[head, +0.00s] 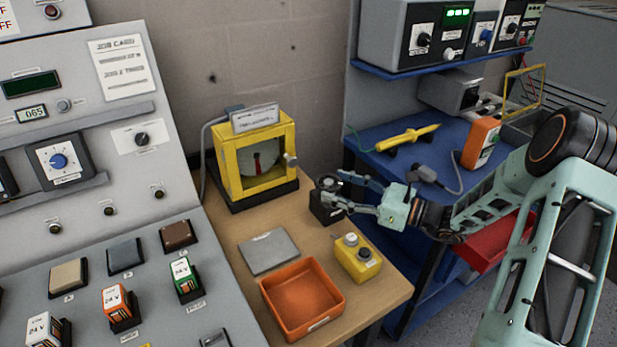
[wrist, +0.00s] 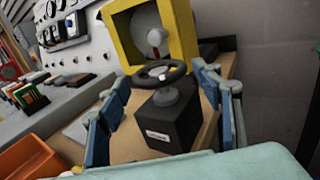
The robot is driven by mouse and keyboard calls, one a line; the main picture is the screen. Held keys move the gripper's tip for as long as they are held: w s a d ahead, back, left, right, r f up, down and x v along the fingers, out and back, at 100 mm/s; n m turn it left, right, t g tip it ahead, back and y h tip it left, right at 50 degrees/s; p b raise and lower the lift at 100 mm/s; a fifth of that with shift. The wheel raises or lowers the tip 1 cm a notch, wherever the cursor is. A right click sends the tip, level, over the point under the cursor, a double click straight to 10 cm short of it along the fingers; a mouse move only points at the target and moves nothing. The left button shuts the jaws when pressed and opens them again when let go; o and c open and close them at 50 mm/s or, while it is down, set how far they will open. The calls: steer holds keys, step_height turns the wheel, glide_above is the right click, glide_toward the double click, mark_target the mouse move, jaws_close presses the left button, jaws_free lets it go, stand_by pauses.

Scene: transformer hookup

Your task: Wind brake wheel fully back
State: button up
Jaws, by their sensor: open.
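The brake wheel (wrist: 160,73) is a small dark handwheel on top of a black box (wrist: 166,121) with a white label. In the head view the wheel (head: 328,183) and its box (head: 325,209) stand at the right edge of the wooden table, partly hidden by my gripper. My gripper (head: 342,192) reaches in from the right and is open, with its fingers around the box area. In the wrist view the blue-padded fingers of my gripper (wrist: 163,110) stand apart, left and right of the box, and the wheel lies between and beyond them. I cannot tell whether they touch it.
A yellow-framed gauge box (head: 291,160) stands behind the wheel. An orange tray (head: 339,301), a grey plate (head: 268,251) and a yellow button box (head: 357,262) are on the table (head: 232,233). A grey control console (head: 120,215) is at left, a blue bench (head: 385,160) at right.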

mark_target(316, 179)
steer(key=x, duration=0.8)
steer(key=shift+a, duration=0.15)
steer(key=shift+f, duration=0.15)
steer(key=c, duration=1.2)
steer(key=shift+c, duration=0.5)
